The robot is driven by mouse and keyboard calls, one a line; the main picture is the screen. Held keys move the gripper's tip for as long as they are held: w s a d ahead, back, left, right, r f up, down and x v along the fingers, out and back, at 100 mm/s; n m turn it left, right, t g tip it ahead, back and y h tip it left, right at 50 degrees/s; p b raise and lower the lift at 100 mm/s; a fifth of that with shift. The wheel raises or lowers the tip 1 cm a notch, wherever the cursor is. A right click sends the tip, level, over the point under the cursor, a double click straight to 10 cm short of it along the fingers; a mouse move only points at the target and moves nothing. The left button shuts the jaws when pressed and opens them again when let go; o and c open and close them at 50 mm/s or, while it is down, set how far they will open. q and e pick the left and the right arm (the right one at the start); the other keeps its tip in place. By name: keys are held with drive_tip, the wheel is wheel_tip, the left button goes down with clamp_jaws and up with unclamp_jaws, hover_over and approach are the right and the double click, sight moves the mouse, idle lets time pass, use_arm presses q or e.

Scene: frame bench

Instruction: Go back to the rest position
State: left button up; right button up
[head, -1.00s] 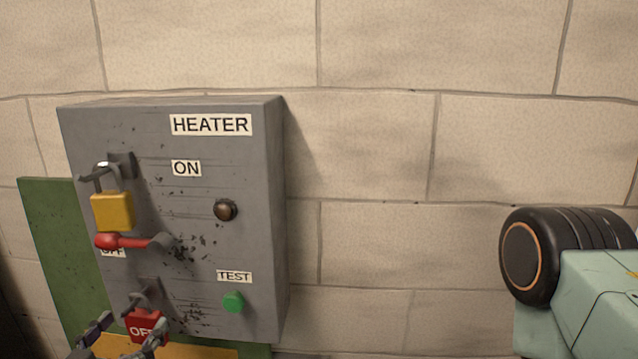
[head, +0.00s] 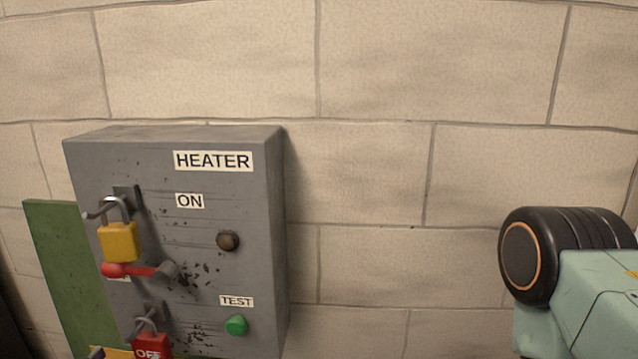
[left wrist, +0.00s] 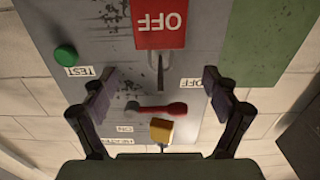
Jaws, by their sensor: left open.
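The grey heater box (head: 225,185) is on the block wall in the head view. A yellow padlock (head: 119,242) hangs at its upper left, just above the red switch handle (head: 135,270). A red padlock marked OFF (head: 150,346) hangs lower down, cut by the bottom edge. My left gripper (left wrist: 158,85) is open and empty in the left wrist view. There the red padlock (left wrist: 162,24) shows upside down beyond the fingers, with a visible gap. The red handle (left wrist: 160,111) and yellow padlock (left wrist: 161,131) appear between the fingers. My right gripper is not visible.
A green button (head: 236,326) marked TEST and a dark round lamp (head: 228,241) are on the box front. A green board (head: 62,270) stands behind the box at left. The wall (head: 370,170) right of the box is bare. Part of my own body shows at far right.

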use_arm(q)
drive_tip(key=shift+s+a+r+p, duration=0.1)
drive_tip(key=shift+s+p, duration=0.3)
drive_tip(key=shift+s, duration=0.5)
drive_tip(key=shift+s+a+r+p, duration=0.1)
drive_tip(key=shift+s+p, duration=0.3)
drive_tip(key=shift+s, duration=0.45)
drive_tip(key=shift+w, duration=0.1)
drive_tip(key=shift+d+f, duration=0.1)
